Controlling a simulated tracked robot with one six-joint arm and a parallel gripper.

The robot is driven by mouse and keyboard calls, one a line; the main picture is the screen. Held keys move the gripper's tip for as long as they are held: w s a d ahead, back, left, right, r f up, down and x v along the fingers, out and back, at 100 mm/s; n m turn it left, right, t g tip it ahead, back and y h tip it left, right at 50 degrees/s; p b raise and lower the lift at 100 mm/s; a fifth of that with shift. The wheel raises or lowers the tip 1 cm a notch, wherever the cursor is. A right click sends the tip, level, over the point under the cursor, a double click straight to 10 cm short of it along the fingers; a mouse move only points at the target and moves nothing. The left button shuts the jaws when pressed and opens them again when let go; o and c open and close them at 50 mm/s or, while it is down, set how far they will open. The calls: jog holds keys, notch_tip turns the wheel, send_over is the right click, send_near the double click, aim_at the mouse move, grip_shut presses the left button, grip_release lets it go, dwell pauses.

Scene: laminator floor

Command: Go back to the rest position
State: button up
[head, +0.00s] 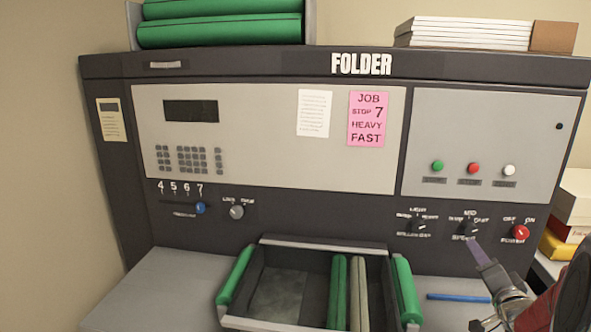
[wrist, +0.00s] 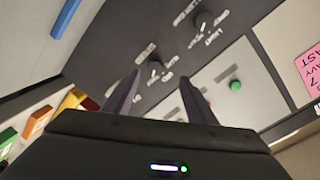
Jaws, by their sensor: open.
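My gripper (head: 478,284) is at the lower right of the head view, in front of the grey folder machine (head: 300,222) and below its row of knobs. In the wrist view my gripper (wrist: 158,82) has its two dark fingers apart, with nothing between them. One finger rises close below the middle black knob (head: 470,228); I cannot tell whether they touch. That knob seems to show between the fingers in the wrist view (wrist: 155,70). The blue slider knob (head: 200,207) stands under the 7. A red knob (head: 520,232) is at the right.
A pink card (head: 368,119) reads JOB STOP 7 HEAVY FAST. The open tray (head: 258,322) with green rollers juts out left of my gripper. A blue rod (head: 458,297) lies near it. Boxes (head: 575,197) stand at the right edge.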

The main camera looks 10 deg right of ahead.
jog(key=s+a+r+n+g+y, duration=0.1)
jog(key=s+a+r+n+g, duration=0.15)
jog(key=a, duration=0.65)
jog(key=s+a+r+n+g, duration=0.1)
jog(key=s+a+n+g, duration=0.2)
jog(key=a, duration=0.6)
jog(key=s+a+f+n+g+y, duration=0.2)
jog(key=s+a+n, duration=0.2)
jog(key=s+a, duration=0.4)
jog(key=s+a+f+n+g+y, duration=0.2)
jog(key=s+a+n+g, duration=0.1)
jog(key=s+a, duration=0.6)
jog(key=a+n, duration=0.1)
jog(key=a, duration=0.2)
jog(key=shift+s+n+y, duration=0.3)
jog(key=shift+n, duration=0.05)
